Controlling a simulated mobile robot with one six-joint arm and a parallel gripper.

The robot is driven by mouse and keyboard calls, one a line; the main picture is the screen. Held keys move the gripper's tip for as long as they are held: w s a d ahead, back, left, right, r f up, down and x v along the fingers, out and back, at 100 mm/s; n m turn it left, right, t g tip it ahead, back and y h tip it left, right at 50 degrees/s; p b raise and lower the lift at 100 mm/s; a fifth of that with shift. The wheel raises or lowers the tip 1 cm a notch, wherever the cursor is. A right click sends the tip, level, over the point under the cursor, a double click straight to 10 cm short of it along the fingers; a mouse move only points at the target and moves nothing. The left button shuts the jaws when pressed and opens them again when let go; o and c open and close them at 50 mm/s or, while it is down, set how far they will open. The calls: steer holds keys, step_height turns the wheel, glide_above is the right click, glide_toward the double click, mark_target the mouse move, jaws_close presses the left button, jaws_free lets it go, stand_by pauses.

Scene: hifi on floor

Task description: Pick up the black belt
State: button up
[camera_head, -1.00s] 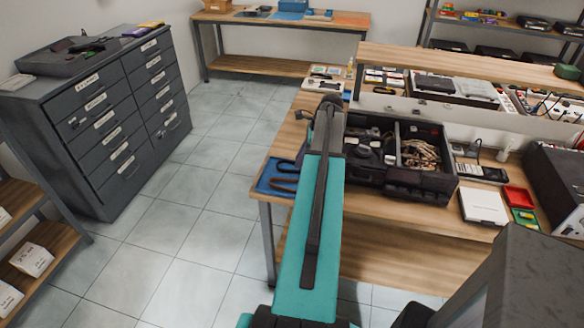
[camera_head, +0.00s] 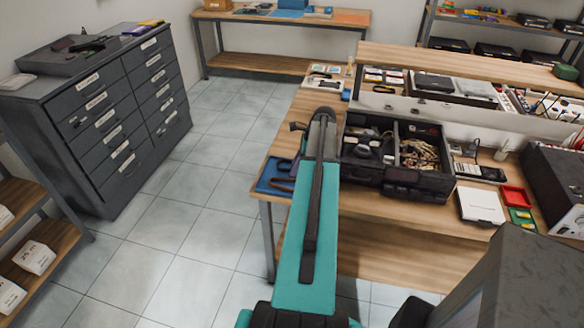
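A dark curved strap (camera_head: 281,185), which looks like the black belt, lies on a blue mat (camera_head: 268,173) at the left end of the wooden workbench (camera_head: 262,189). My teal arm hides the right side of the mat and perhaps part of the strap. My gripper (camera_head: 297,127) shows only as a small dark piece beside the wrist at the far end of my arm. It appears farther back than the blue mat, apart from the strap. Its fingers are too small and hidden to tell open from shut.
A black toolbox (camera_head: 398,190) with an open top stands on the bench to the right of my arm. A white box (camera_head: 481,206) and a red tray (camera_head: 514,196) lie further right. A grey drawer cabinet (camera_head: 105,120) stands at left, with clear tiled floor between.

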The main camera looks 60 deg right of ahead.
mark_target(290, 170)
steer(key=shift+c, duration=0.6)
jaws_close()
steer(key=shift+r, duration=0.1)
steer(key=shift+r+b, duration=0.8)
steer(key=shift+r, duration=0.6)
steer(key=shift+s+a+r, duration=0.2)
steer(key=shift+s, duration=0.05)
steer(key=s+a+b, duration=0.1)
steer(key=s+a, duration=0.2)
steer(key=s, duration=0.1)
steer(key=s+a+r+b, duration=0.1)
steer(key=s+a, duration=0.2)
steer(key=s, duration=0.1)
steer(key=s+a+b, duration=0.2)
steer(key=s+a, duration=0.1)
steer(key=s, duration=0.1)
steer(key=shift+a+r, duration=0.25)
steer(key=shift+r, duration=0.05)
